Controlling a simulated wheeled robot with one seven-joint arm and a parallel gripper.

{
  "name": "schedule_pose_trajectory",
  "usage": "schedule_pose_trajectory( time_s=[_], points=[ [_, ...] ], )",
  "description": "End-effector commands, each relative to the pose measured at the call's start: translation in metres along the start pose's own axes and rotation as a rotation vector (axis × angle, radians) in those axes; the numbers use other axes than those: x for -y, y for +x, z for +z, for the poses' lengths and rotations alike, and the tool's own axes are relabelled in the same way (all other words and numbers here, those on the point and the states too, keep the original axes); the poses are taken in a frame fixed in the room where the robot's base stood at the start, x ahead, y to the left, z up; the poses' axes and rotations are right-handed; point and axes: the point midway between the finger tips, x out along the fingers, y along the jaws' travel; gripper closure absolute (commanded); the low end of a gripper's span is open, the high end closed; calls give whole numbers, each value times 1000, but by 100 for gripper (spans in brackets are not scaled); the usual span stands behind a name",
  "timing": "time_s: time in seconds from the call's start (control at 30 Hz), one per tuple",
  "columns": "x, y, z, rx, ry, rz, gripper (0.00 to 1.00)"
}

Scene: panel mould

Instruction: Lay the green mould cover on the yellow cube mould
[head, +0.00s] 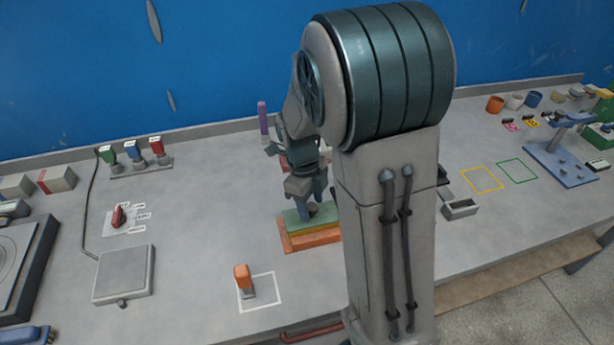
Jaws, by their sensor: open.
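The green mould cover (294,218) is a flat green plate near the middle of the table, just left of my arm. It shows as the top layer of a low stack. A yellow layer, which looks like the yellow cube mould (297,236), shows as a thin band under it, above an orange base (300,246). My gripper (318,212) is open and points down at the cover's right part. I cannot tell whether its fingers touch the cover. My arm hides the right side of the stack.
A grey box (123,274) and a rack of coloured handles (136,156) are left. A purple cylinder (263,118) stands behind. Yellow (482,179) and green (517,171) outlined squares at right are empty.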

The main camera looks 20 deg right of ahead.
Motion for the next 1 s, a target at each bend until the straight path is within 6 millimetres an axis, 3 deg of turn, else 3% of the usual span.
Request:
schedule_pose_trajectory(
  time_s=[0.3,0.5,0.77,1.0],
  points=[
    [1,-74,1,5,0,-3,50],
    [0,-106,1,3,1,-1,50],
    [-3,-122,-5,15,-70,-1,50],
    [-20,-128,-31,90,-495,-40,50]
  ],
)
